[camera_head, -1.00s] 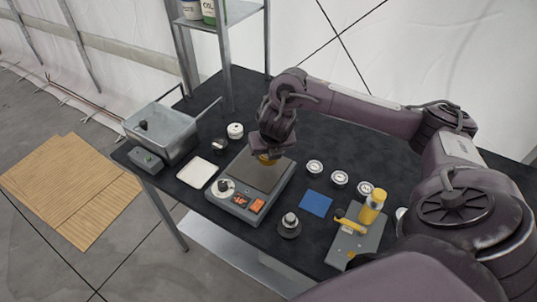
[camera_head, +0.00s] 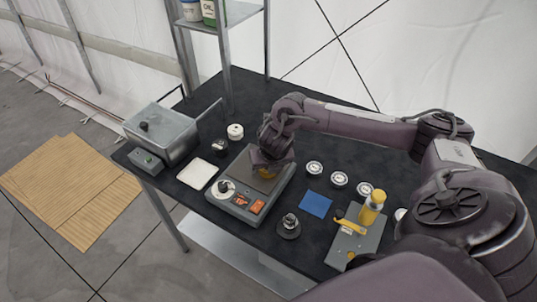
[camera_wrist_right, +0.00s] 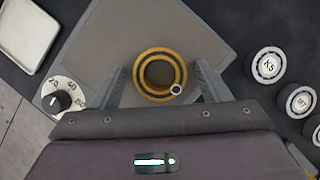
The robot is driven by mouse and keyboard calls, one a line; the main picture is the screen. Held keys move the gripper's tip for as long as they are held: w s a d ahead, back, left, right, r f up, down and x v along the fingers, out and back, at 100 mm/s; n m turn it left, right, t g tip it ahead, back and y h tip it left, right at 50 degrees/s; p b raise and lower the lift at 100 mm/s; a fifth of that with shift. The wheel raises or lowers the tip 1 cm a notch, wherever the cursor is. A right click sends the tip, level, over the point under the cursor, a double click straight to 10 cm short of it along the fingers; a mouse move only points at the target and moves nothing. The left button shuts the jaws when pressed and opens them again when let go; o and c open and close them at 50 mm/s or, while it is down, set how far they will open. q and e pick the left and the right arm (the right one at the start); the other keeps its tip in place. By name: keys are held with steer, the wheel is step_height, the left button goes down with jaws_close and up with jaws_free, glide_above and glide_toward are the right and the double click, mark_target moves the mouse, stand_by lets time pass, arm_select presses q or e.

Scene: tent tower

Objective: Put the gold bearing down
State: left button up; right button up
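The gold bearing (camera_wrist_right: 137,79), a gold ring with a dark inner band and a hollow centre, appears to rest flat on the grey plate (camera_wrist_right: 100,38) of the heater-like device. My right gripper (camera_wrist_right: 161,68) is open around it, with one finger on each side and a visible gap to each. In the head view the gripper (camera_head: 270,168) is low over the plate, and only a little of the bearing (camera_head: 268,174) shows beneath it. My left gripper is not in view.
The device's front (camera_head: 232,205) has a white dial and orange switches.

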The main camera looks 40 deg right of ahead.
mark_target(271, 180)
steer(key=shift+r, duration=0.25)
steer(key=shift+s+r, duration=0.1)
steer(key=shift+r, duration=0.15)
steer(key=p+v, duration=0.3)
steer(key=v, duration=0.8)
steer(key=shift+s+a, duration=0.15)
steer(key=shift+s, duration=0.05)
steer(key=shift+r, duration=0.1)
